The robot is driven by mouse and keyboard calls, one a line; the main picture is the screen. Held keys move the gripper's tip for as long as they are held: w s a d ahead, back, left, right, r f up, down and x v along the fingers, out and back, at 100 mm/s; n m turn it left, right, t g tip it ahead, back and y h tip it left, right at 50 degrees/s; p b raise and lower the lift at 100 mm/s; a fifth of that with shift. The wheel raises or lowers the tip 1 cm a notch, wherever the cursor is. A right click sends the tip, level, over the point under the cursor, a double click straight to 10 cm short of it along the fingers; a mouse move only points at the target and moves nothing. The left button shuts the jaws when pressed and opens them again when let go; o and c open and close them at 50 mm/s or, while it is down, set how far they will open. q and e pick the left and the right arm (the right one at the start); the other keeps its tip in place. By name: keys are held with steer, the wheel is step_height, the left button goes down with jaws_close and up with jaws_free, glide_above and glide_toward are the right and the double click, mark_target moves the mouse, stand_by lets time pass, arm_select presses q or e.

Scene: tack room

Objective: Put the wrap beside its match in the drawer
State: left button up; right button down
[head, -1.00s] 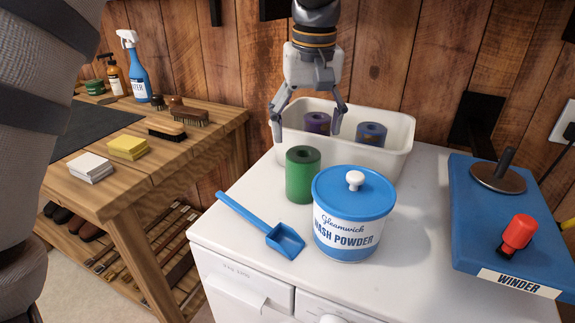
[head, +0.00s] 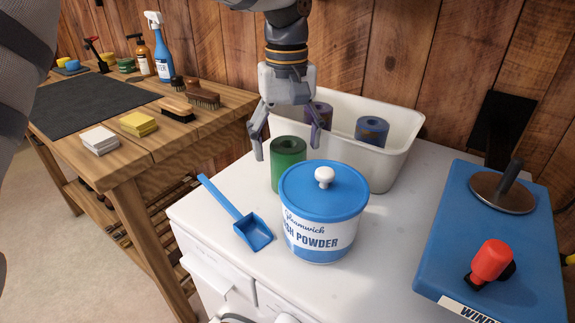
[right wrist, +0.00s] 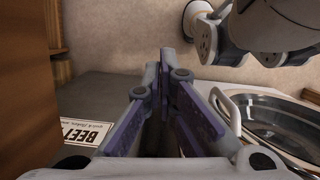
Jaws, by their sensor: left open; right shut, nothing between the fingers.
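The green rolled wrap (head: 289,165) stands upright on the white machine top (head: 350,235), behind the wash powder tub, which hides part of its lower side. My left gripper (head: 287,151) points down at it, open and empty. Its fingertips show at either side of the wrap's top; whether they touch it I cannot tell. A purple wrap (head: 319,114) and a blue-purple wrap (head: 371,131) stand in a white bin (head: 398,158) behind. In the right wrist view my right gripper (right wrist: 166,60) is shut and empty. I see no open drawer with a matching wrap.
The wash powder tub (head: 325,215) with blue lid and a blue scoop (head: 245,222) stand close in front of the wrap. A blue winder (head: 500,240) is at right. A wooden bench (head: 150,150) with brushes and sponges is at left.

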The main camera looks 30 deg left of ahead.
mark_target(289, 160)
arm_select(q)
step_height(289, 160, down, 4)
steer(key=shift+w+d+f, duration=0.1)
steer(key=shift+d+f, duration=0.05)
steer(key=shift+f, duration=0.05)
steer(key=c, duration=1.4)
steer(key=shift+r, duration=0.15)
